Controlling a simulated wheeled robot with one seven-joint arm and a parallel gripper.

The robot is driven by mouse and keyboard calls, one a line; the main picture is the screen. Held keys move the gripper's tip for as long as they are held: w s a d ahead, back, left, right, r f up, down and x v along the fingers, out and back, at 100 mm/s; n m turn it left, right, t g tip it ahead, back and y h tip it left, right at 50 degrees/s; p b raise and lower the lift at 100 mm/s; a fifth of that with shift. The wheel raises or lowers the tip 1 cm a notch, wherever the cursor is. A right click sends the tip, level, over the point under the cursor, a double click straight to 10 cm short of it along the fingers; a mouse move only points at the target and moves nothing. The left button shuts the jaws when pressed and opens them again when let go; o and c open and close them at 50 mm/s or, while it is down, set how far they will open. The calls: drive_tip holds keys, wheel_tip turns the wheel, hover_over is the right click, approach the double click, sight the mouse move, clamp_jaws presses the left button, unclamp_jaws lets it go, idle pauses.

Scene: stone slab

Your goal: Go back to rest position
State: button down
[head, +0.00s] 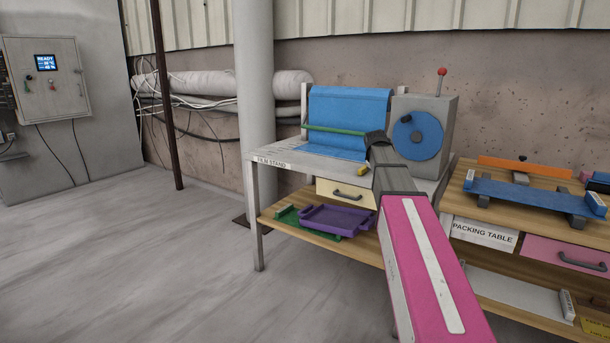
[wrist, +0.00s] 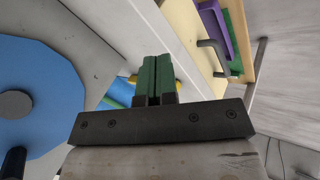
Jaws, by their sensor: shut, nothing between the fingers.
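My gripper (wrist: 153,78) shows in the wrist view with its two green fingers pressed together and nothing between them. In the head view my pink arm reaches forward from the lower right, and its end is over the film stand (head: 262,172), in front of the machine with the blue disc (head: 418,136). The fingers themselves are hard to make out there. The blue disc also fills the left of the wrist view (wrist: 35,75). A small yellow part shows behind the fingers; I cannot tell what it belongs to.
A blue film sheet (head: 345,112) with a green bar stands at the stand's back. The drawer (head: 342,191) below looks shut. Purple (head: 338,222) and green trays lie on the lower shelf. The packing table (head: 484,234) stands right. The floor (head: 140,265) at left is clear.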

drive_tip(key=s+a+f+m+g+y, duration=0.1)
drive_tip(key=s+a+f+m, duration=0.1)
drive_tip(key=s+f, duration=0.8)
drive_tip(key=s+a+f+m+g+y, duration=0.1)
drive_tip(key=s+a+f, duration=0.4)
drive_tip(key=s+f, duration=0.5)
drive_tip(key=s+a+f+m+g+y, duration=0.1)
drive_tip(key=s+a+f+m+g, duration=0.2)
drive_tip(key=s+f, duration=0.8)
wheel_tip(320, 180, down, 3)
drive_tip(key=shift+a+f+y, duration=0.15)
drive_tip(key=shift+a+y, duration=0.25)
drive_tip(key=shift+a, duration=0.25)
